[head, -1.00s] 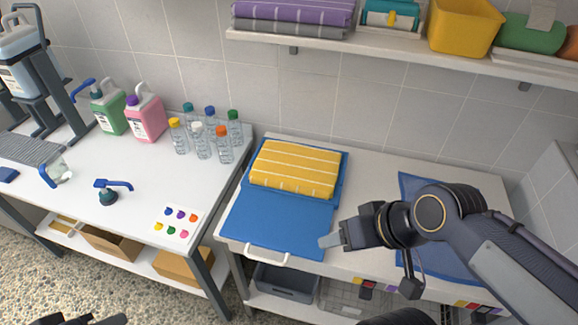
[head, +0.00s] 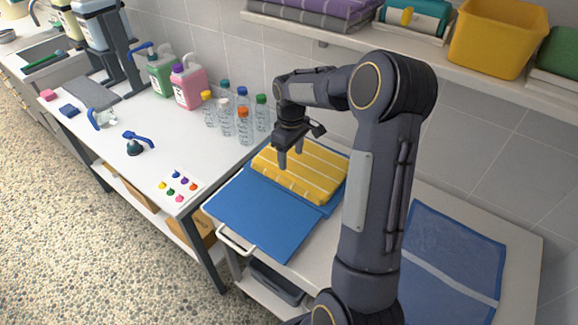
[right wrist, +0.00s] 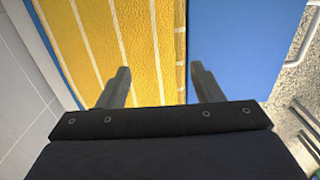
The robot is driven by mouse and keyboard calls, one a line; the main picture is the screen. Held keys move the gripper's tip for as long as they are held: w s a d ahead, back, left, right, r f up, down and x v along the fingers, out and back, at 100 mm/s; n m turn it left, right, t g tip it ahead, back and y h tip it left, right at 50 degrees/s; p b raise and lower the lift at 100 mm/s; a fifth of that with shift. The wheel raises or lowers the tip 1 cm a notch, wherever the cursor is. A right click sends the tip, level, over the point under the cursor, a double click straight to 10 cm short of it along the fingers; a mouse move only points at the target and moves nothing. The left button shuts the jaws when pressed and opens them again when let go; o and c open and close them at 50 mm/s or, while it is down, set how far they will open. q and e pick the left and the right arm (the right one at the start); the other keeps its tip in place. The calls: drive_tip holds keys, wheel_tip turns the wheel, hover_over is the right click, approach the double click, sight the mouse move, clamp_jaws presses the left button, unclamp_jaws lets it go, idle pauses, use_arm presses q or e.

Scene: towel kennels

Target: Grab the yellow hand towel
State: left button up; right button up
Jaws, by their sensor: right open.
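The yellow hand towel (head: 306,172) has white stripes and lies folded on the back part of a blue board or mat (head: 262,215) on the white table. My right gripper (head: 290,160) is open and points down over the towel's left part in the head view. In the right wrist view, the towel (right wrist: 130,40) fills the left and middle. The open fingers (right wrist: 162,85) straddle its edge, one finger over yellow and the other over the blue surface (right wrist: 235,45). Nothing is between the fingertips except the view of the towel edge. Contact cannot be told. My left gripper is not in view.
Several capped bottles (head: 243,125) stand on the left table, close to my right gripper. A shelf (head: 340,38) with towels and a yellow bin (head: 495,38) hangs above. A blue cloth (head: 455,255) lies at the right of the table. A white handle (head: 235,243) is at the front.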

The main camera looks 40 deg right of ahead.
sight(289, 175)
drive_tip(key=shift+w+f, duration=0.1)
drive_tip(key=shift+f, duration=0.4)
drive_tip(key=f+p, duration=0.1)
drive_tip(key=f, duration=0.6)
drive_tip(key=shift+a+p, duration=0.2)
drive_tip(key=shift+p, duration=0.15)
drive_tip(key=shift+r, duration=0.1)
drive_tip(key=shift+c, duration=0.3)
drive_tip(key=c, duration=1.2)
